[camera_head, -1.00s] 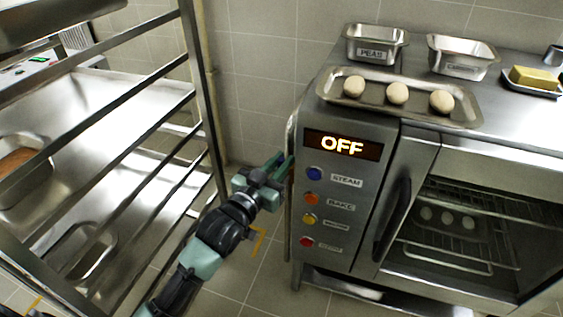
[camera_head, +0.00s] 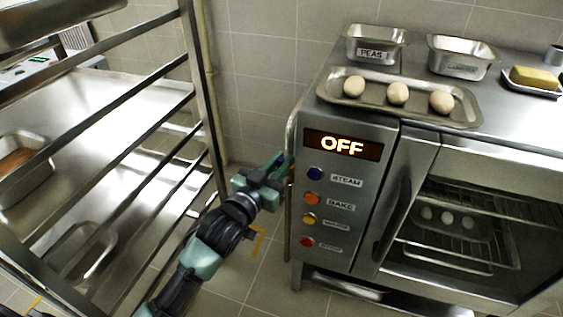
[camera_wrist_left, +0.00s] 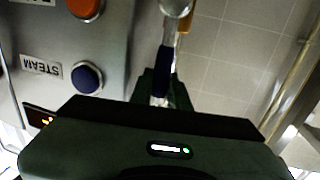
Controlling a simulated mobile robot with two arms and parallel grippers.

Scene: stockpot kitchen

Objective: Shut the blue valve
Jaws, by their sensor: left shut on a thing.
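The blue valve's handle (camera_wrist_left: 165,60) shows in the left wrist view as a short blue sleeve on a metal lever, below a round metal fitting (camera_wrist_left: 175,7). My left gripper (camera_wrist_left: 159,88) is shut on the lever, with its dark green fingers on either side. In the head view, my left gripper (camera_head: 279,165) is at the left side of the oven, beside a vertical metal pipe (camera_head: 289,140). The blue handle is hidden there behind the fingers. My right gripper is not in view.
The oven (camera_head: 345,215) has a lit OFF display (camera_head: 342,146) and several coloured buttons. A tray with dough balls (camera_head: 400,108) and two metal pans stand on top. A metal rack (camera_head: 205,90) with trays stands at left. Tiled floor shows between.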

